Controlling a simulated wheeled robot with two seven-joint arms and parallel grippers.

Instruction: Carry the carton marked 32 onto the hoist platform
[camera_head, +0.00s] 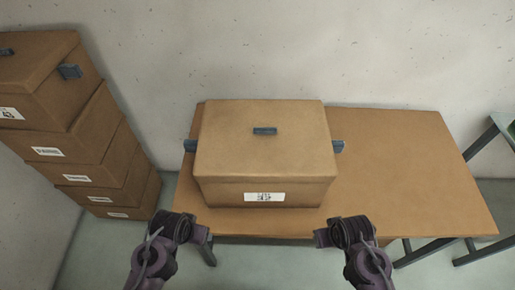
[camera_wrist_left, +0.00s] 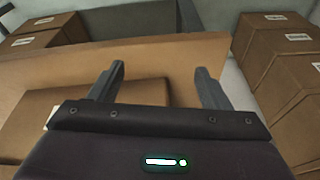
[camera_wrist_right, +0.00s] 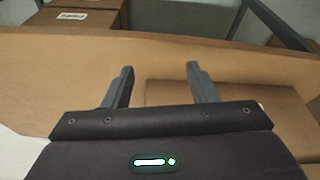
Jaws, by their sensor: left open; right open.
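A closed brown carton (camera_head: 265,150) sits on the left part of a wooden table (camera_head: 410,180). It has a dark handle on its lid and one on each side. Its white front label (camera_head: 264,197) is too small to read. My left gripper (camera_head: 190,228) is open and empty in front of the carton's left side, apart from it. My right gripper (camera_head: 335,232) is open and empty in front of its right side, also apart. The open fingers show in the left wrist view (camera_wrist_left: 160,70) and the right wrist view (camera_wrist_right: 160,68). I cannot identify a hoist platform.
A stack of several cartons (camera_head: 95,135) stands on the floor at the left; the top one is marked 43. The table's right half is clear. A dark metal frame (camera_head: 482,142) stands at the right edge. A pale wall (camera_head: 330,50) is behind the table.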

